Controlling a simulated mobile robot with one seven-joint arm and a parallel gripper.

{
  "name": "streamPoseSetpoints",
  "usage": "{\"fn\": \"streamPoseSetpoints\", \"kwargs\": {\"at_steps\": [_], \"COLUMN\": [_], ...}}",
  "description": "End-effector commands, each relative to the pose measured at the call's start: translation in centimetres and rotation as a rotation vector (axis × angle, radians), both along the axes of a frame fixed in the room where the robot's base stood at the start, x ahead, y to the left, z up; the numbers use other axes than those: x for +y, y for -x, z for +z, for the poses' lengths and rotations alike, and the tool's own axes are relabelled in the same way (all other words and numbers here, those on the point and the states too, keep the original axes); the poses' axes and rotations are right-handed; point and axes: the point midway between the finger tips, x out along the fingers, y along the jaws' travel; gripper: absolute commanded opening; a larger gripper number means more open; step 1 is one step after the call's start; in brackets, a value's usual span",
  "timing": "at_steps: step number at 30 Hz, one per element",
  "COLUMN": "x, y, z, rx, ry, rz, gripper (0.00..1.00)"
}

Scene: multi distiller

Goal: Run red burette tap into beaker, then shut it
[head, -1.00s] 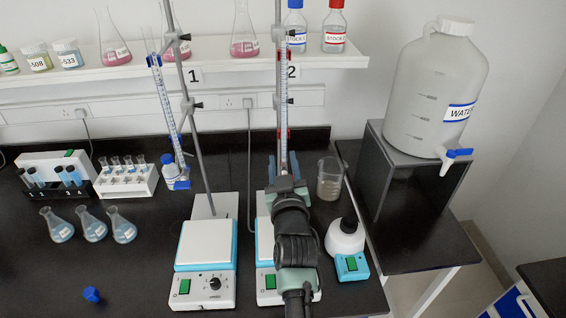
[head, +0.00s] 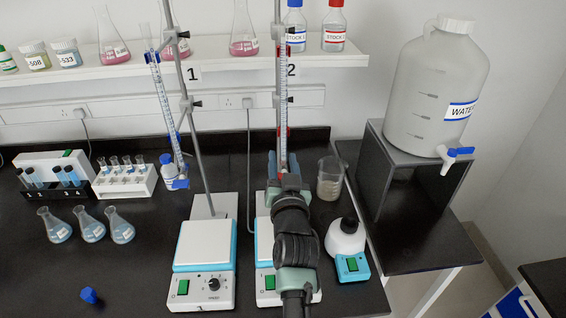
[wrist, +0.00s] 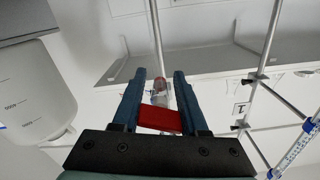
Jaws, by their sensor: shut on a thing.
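The burette with red fittings (head: 284,105) stands clamped upright at station 2 in the head view. My gripper (head: 283,165) is at its lower end, and my arm hides the tap there. In the wrist view my gripper (wrist: 159,82) is shut on the red tap (wrist: 160,119), which lies crosswise between the two blue fingers. A glass beaker (head: 330,180) with greyish contents stands to the right of the gripper. What stands directly under the burette tip is hidden by my arm, and no flow can be made out.
A second stirrer (head: 206,245) and a blue-fitted burette (head: 164,105) on a stand are to the left. A white bottle on a small teal device (head: 346,245) is close right of my arm. A water tank (head: 435,85) stands further right.

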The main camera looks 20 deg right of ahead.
Motion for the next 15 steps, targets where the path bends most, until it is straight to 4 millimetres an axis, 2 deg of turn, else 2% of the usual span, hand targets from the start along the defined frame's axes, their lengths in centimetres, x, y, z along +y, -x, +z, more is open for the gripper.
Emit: {"fn": "streamPoseSetpoints", "kwargs": {"at_steps": [6, 15], "x": [0.14, 0.13], "y": [-0.04, -0.04], "z": [-0.07, -0.05], "rx": [-0.024, -0.034], "ry": [-0.089, -0.128], "rz": [0.002, 0.003], "gripper": [0.00, 0.00]}}
